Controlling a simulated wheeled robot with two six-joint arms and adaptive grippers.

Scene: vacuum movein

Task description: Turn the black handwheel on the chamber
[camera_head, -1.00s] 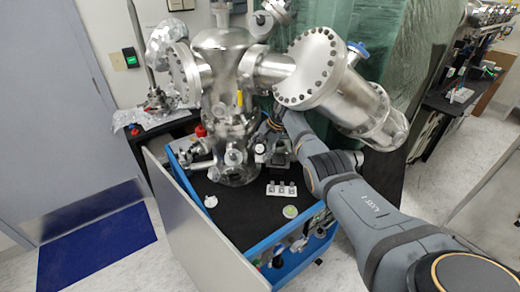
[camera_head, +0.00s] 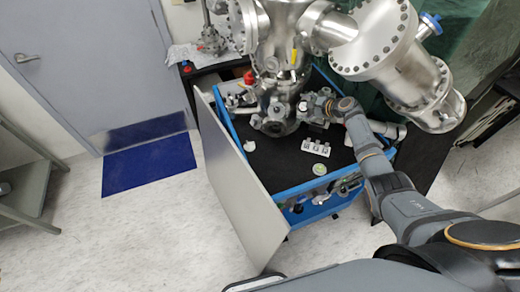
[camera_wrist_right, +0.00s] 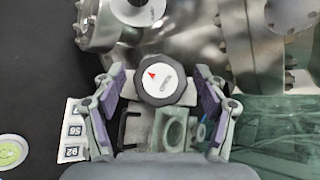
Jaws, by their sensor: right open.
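The black handwheel (camera_wrist_right: 150,84) shows in the right wrist view as a dark knob with a white face and a red arrow mark. My right gripper (camera_wrist_right: 160,78) is open, with one finger on each side of the handwheel; I cannot tell whether the fingers touch it. In the head view my right gripper (camera_head: 326,106) is small, at the lower part of the steel chamber (camera_head: 284,55). The handwheel cannot be made out clearly there. My left gripper is not in view.
The chamber stands on a blue-edged cart with a black top (camera_head: 265,160). A numbered white block (camera_head: 317,147) and a round green-white item (camera_head: 320,169) lie on it. A grey panel (camera_head: 238,185) stands along its left side. The floor to the left has free room.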

